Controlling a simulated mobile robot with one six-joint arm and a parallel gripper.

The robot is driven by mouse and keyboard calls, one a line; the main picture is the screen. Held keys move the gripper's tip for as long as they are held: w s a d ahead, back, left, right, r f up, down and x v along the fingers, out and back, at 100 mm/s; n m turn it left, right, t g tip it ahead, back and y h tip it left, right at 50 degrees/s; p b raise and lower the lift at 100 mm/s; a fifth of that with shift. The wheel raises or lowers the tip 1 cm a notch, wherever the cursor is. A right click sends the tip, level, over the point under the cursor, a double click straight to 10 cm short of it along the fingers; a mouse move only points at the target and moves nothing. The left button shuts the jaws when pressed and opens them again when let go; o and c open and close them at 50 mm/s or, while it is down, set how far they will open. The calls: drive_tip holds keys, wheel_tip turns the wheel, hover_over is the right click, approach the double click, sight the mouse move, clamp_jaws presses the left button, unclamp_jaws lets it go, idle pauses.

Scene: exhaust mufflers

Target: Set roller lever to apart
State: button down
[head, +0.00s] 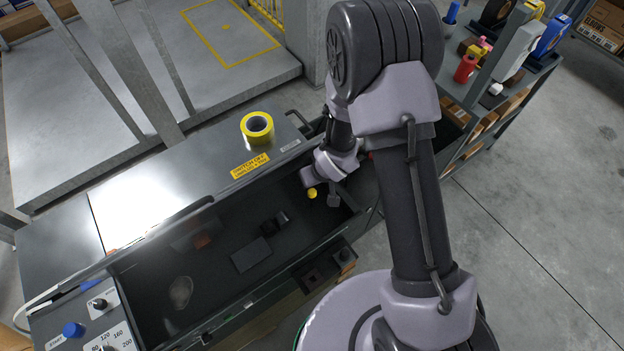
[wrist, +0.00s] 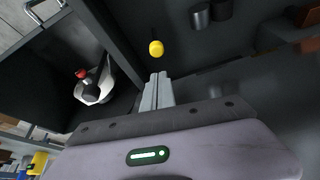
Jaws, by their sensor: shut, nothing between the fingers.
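A round yellow knob (head: 312,193) stands inside the dark trough of the bench, at its right end in the head view. It looks like the end of the roller lever, though its stem is mostly hidden. In the wrist view the yellow knob (wrist: 156,48) sits just beyond my fingertips, on a short dark stem. My gripper (wrist: 156,77) is shut and empty, with a small visible gap between its tips and the knob.
Dark cylinders (wrist: 209,14) lie ahead in the trough. A trough wall (wrist: 112,35) runs close to the left of my fingers. A white object with a red top (wrist: 94,84) lies beyond it. Yellow tape (head: 257,126) rests on the bench top. The trough's left part is mostly open.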

drive_tip(key=b, duration=0.3)
hover_over(312, 199)
drive_tip(key=w, duration=0.2)
wheel_tip(312, 199, down, 8)
drive_tip(key=shift+w+a, duration=0.2)
drive_tip(key=shift+a, duration=0.2)
